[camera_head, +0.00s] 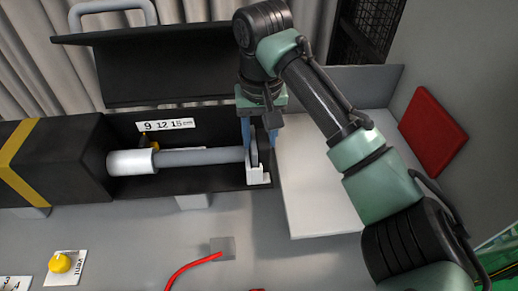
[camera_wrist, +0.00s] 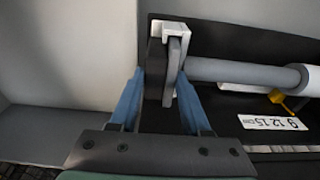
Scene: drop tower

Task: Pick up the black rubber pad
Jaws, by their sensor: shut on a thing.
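My gripper (camera_wrist: 160,76) has its blue fingers on either side of a dark, upright block that looks like the black rubber pad (camera_wrist: 154,72). A grey plate (camera_wrist: 174,68) stands against the pad's right side in the wrist view, also between the fingers. I cannot tell whether the right finger touches the plate or the pad. Both stand at a white bracket (camera_wrist: 172,27) at the end of a grey rod (camera_wrist: 220,70). In the head view my gripper (camera_head: 259,140) reaches down into the black trough, and the fingers hide much of the pad.
The black trough (camera_head: 200,180) has a raised lid (camera_head: 165,60) behind it. A white cylinder (camera_head: 132,162) sits on the rod. A pale board (camera_head: 315,190) lies right of the trough, with a red panel (camera_head: 432,130) beyond. A yellow knob (camera_head: 60,263) and a red cable (camera_head: 190,268) are in front.

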